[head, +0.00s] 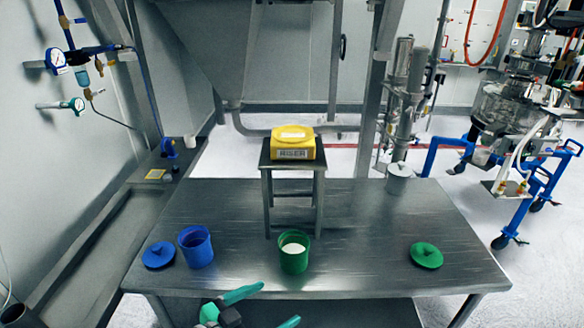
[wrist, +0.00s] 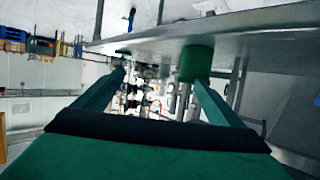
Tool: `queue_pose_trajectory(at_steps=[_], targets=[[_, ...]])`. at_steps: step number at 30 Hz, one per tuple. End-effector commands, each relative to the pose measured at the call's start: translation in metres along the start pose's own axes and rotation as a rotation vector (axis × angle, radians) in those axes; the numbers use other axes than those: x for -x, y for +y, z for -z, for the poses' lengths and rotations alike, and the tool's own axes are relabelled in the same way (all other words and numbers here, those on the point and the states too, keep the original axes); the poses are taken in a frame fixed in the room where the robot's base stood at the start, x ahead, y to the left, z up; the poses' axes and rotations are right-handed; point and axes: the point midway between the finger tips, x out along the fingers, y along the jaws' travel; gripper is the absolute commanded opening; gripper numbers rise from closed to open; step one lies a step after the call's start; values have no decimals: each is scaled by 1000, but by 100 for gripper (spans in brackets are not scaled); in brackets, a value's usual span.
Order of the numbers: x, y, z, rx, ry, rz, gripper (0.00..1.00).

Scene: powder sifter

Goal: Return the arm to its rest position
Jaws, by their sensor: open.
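My gripper (head: 280,303) is at the bottom edge of the head view, in front of the table's near edge. Its two green fingers are spread apart with nothing between them. The wrist view also shows the open, empty fingers (wrist: 158,78), with the scene upside down. A green container (head: 294,258) with white powder inside stands open on the table, beyond the gripper and apart from it. It also shows in the wrist view (wrist: 197,62). Most of my arm is out of view.
The metal table (head: 350,270) holds a blue container (head: 196,250), a blue lid (head: 158,255), a green lid (head: 426,256) and a grey lidded pot (head: 399,178). A yellow device (head: 292,147) sits on a small metal stand (head: 266,187). The table's right middle is clear.

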Motion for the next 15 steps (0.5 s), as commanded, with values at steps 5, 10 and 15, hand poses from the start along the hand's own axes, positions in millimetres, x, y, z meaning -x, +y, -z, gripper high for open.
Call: queue_pose_trajectory(at_steps=[5,10,15], targets=[[-5,1,-10,42,1,28,90],[-12,1,-25,103,2,75,90],[-20,4,-44,174,2,132,90]])
